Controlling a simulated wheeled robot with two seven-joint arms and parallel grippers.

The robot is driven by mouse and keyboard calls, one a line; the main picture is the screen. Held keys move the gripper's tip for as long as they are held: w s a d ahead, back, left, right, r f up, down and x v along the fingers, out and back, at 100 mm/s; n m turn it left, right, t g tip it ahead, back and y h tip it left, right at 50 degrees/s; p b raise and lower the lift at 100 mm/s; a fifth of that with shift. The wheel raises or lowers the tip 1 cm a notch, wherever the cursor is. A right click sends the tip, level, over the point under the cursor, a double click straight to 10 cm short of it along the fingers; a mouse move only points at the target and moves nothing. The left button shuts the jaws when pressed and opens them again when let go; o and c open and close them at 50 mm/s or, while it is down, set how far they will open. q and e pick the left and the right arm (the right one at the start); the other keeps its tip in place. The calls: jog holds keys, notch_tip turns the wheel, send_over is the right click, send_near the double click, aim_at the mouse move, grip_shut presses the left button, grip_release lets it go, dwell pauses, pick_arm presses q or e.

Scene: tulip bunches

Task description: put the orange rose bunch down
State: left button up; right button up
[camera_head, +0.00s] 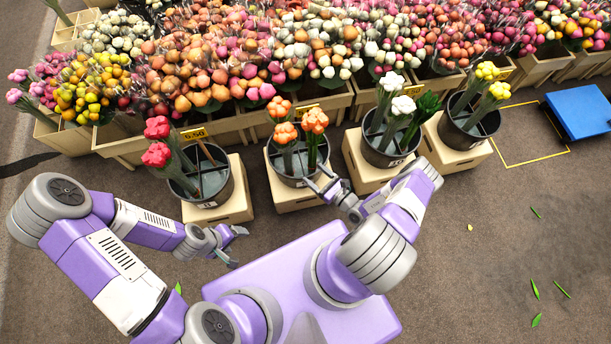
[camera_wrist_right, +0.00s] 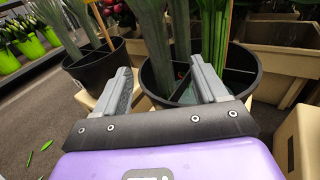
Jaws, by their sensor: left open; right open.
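Orange rose bunches (camera_head: 315,121) stand upright in a dark divided bucket (camera_head: 292,181) on a pale wooden crate, in the middle of the bucket row. My right gripper (camera_head: 327,181) is open at the near right rim of this bucket, beside the stems. In the right wrist view the open jaws (camera_wrist_right: 160,72) point at the bucket (camera_wrist_right: 246,72), with green stems (camera_wrist_right: 156,45) beyond them. Nothing is held between the fingers. The flower heads are out of that view. My left gripper (camera_head: 238,246) is open and empty, low in front of the left bucket.
A bucket with red bunches (camera_head: 157,154) stands left. Buckets with white bunches (camera_head: 403,105) and yellow bunches (camera_head: 487,71) stand right. Crates packed with flowers line the back. A blue platform (camera_head: 580,111) is at far right. The floor at right is open, with scattered leaves.

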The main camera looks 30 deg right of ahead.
jog(key=s+a+r+n+g+y, duration=0.2)
jog(key=a+n+g+y, duration=0.2)
jog(key=a, duration=0.3)
jog(key=s+a+r+n+g+y, duration=0.2)
jog(key=a+n+g+y, duration=0.2)
jog(key=a+n+g, duration=0.15)
jog(key=s+a+r+n+g+h, duration=0.1)
jog(key=s+a+n+g+h, duration=0.1)
jog(key=s+a+n+g, duration=0.45)
jog(key=d+r+n+h, duration=0.3)
jog(key=r+n+h, duration=0.3)
jog(key=n, duration=0.7)
jog(key=shift+s+d+r+n+h, duration=0.2)
jog(key=shift+s+d+n+h, duration=0.15)
jog(key=shift+h, duration=0.45)
notch_tip(320, 180, up, 7)
jog(key=p, duration=0.6)
jog(key=shift+f+p, duration=0.15)
jog(key=shift+p, duration=0.2)
